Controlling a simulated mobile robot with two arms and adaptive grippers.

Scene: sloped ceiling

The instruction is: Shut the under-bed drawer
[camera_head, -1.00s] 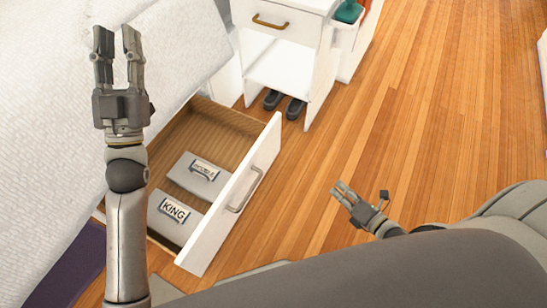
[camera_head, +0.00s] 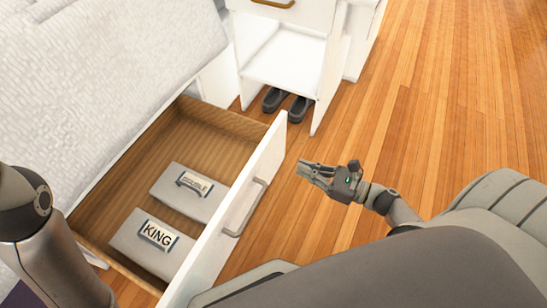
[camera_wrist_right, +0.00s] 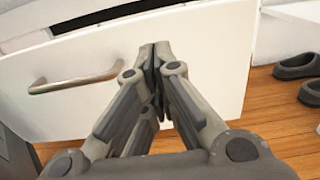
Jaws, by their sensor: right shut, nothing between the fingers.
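The under-bed drawer stands open, its white front (camera_head: 272,158) out over the floor. Its outer face also fills much of the right wrist view (camera_wrist_right: 218,60). A metal handle (camera_head: 233,234) is on the face; the wrist view shows it left of the fingers (camera_wrist_right: 75,84). Inside lie two grey folded bundles, one labelled KING (camera_head: 140,250), the other's label hard to read (camera_head: 180,205). My right gripper (camera_head: 304,168) is shut and empty, just outside the front, its fingertips (camera_wrist_right: 155,60) toward the face. Contact is unclear. Only my left arm shows; its gripper is out of view.
A white bedside cabinet (camera_head: 285,58) stands beyond the drawer, with dark shoes (camera_head: 287,104) under it. The bed with white bedding (camera_head: 100,70) is at the left. Wooden floor (camera_head: 430,110) to the right is clear.

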